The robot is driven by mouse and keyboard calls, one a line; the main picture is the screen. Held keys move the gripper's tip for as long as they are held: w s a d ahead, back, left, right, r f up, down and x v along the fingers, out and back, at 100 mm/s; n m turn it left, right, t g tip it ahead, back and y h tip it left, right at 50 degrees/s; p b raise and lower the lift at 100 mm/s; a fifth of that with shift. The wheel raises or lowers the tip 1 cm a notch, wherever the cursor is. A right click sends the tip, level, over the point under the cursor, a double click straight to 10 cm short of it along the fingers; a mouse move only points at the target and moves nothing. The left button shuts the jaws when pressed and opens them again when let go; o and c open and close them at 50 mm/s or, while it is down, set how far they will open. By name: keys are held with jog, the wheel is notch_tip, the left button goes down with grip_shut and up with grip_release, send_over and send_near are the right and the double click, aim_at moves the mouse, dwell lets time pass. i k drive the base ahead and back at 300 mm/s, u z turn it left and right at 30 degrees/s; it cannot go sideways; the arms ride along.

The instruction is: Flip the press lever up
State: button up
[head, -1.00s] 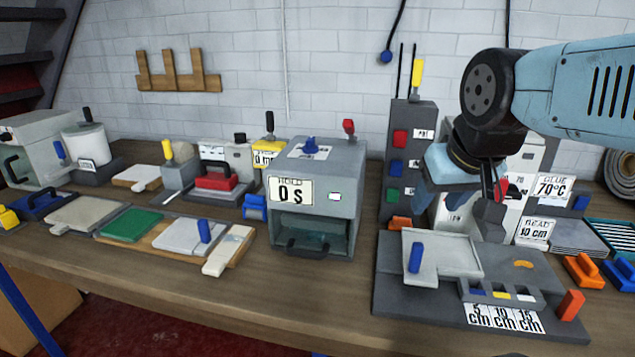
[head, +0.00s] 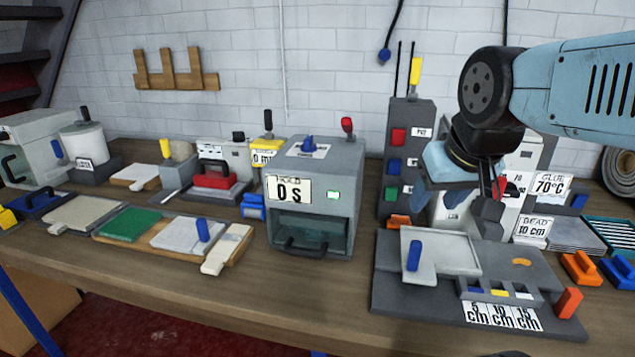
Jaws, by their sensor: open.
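Which thing is the press lever is not clear from this one view. A red-tipped lever (head: 347,126) stands upright at the right side of the grey box (head: 312,213) reading "0 s". A small red part (head: 501,186) shows just beside my gripper, in front of the white machine with the "70 °C" sign. My gripper (head: 489,213) points down over the grey fixture at the right, in front of that white machine. It is open, with no held object visible. Its fingertips and any contact are partly hidden by the wrist.
A grey fixture (head: 400,304) with a tray and blue handle (head: 414,255) lies below my gripper. A tall grey post (head: 405,150) with colored buttons and a yellow-topped lever (head: 414,72) stands to its left. Orange (head: 580,268) and blue handled pieces lie at the right.

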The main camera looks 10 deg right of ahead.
aim_at(347, 122)
jog(key=u, duration=0.5)
jog(key=k, duration=1.4)
jog(key=z, duration=0.55)
jog(key=i, duration=1)
jog(key=u, duration=0.1)
